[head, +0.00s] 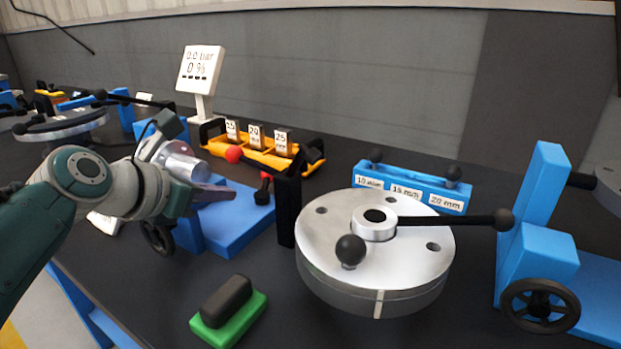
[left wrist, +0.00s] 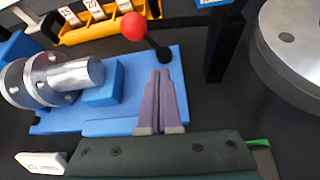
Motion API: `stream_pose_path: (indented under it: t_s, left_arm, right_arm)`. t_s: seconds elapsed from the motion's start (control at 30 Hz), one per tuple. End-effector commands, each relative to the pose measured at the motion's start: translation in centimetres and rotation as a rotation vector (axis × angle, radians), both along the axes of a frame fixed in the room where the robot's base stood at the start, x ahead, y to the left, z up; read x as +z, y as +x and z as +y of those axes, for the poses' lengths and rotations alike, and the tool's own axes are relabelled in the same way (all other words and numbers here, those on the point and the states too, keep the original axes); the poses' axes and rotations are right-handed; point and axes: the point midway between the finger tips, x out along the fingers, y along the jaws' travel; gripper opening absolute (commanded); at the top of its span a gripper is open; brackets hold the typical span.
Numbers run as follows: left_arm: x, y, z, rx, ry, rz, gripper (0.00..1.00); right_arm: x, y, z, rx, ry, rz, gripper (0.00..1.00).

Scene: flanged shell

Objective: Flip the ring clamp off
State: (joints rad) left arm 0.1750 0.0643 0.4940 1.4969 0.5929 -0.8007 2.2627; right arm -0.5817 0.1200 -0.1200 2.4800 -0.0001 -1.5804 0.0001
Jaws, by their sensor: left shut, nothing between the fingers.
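A silver flanged shell (head: 178,160) lies on a blue fixture (head: 240,220); its stepped cylinder also shows in the left wrist view (left wrist: 50,78). In the left wrist view a black lever with a red ball knob (left wrist: 133,26) leans over the far right corner of the blue base (left wrist: 130,118). In the head view a black lever with a red part (head: 265,180) stands at that corner. My left gripper (head: 232,193) is shut and empty above the fixture; its fingers (left wrist: 162,74) point toward the lever's foot, apparently short of it. My right gripper is out of view.
A black post (head: 288,208) and a large silver disc (head: 330,235) with black-knobbed handles stand to the right. A yellow rack (head: 255,158) of labelled blocks lies behind. A green-based black block (head: 228,305) lies in front. Bare dark table shows between them.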

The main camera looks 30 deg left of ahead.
Motion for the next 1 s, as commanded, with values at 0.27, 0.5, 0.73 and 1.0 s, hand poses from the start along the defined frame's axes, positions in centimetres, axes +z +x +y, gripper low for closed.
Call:
stream_pose_path:
  t_s: [0.27,0.5,0.73,1.0]
  left_arm:
    - [0.7,3.2,-0.2,0.000,0.003,-0.003,0.00]
    - [2.3,3.4,-0.5,0.000,0.001,0.000,0.00]
    - [2.3,3.4,-0.6,0.001,0.000,0.000,0.00]
    - [2.5,3.4,-0.4,0.001,0.013,0.000,0.00]
  right_arm:
    - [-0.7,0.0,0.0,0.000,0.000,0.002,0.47]
    - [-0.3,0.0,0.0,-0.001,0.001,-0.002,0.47]
    - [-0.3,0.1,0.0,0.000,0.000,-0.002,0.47]
    - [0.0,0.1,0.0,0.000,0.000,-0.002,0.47]
